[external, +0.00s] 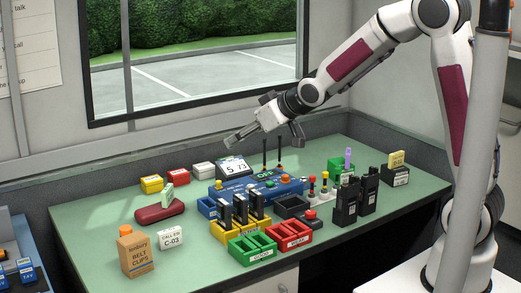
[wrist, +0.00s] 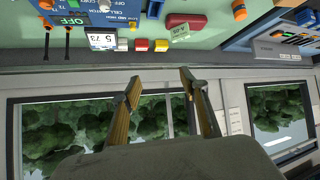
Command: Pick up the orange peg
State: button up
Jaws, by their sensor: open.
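An orange piece (external: 125,231) shows at the top of the brown "Belt Clips" box (external: 136,255) at the table's front left; its lower part is hidden, so I cannot tell if it is a peg. An orange piece also shows at the top edge of the wrist view (wrist: 238,9). Another orange, knob-like piece (external: 285,180) is on the blue console (external: 235,190). My gripper (external: 264,140) is open and empty, high above the back of the table, well apart from these. In the wrist view its two fingers (wrist: 161,80) are spread, facing the wall and window.
Yellow (external: 240,229), green (external: 252,247) and red (external: 288,237) trays stand at the front middle. Black radios (external: 347,203) stand at the right.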

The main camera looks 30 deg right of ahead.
jog(key=w+a+f+n+y, duration=0.1)
jog(key=w+a+f+y, duration=0.1)
jog(key=w+a+f, duration=0.3)
jog(key=w+a+f+n+y, duration=0.1)
jog(key=a+f, duration=0.3)
jog(key=a, duration=0.4)
jog(key=n+y, duration=0.2)
jog(key=y, duration=0.2)
send_near(128, 228)
jog(key=shift+w+a+f, duration=0.4)
jog(key=shift+w, duration=0.15)
jog(key=shift+w+a+f, duration=0.4)
jog(key=shift+w, duration=0.15)
jog(key=shift+x, duration=1.3)
jog(key=shift+w+a+f, duration=0.1)
jog(key=shift+w+a, duration=0.35)
jog(key=shift+a, duration=0.2)
jog(key=shift+w+a+f, duration=0.1)
jog(key=shift+w+a, duration=0.3)
jog(key=shift+a, duration=0.2)
jog(key=shift+x, duration=1.1)
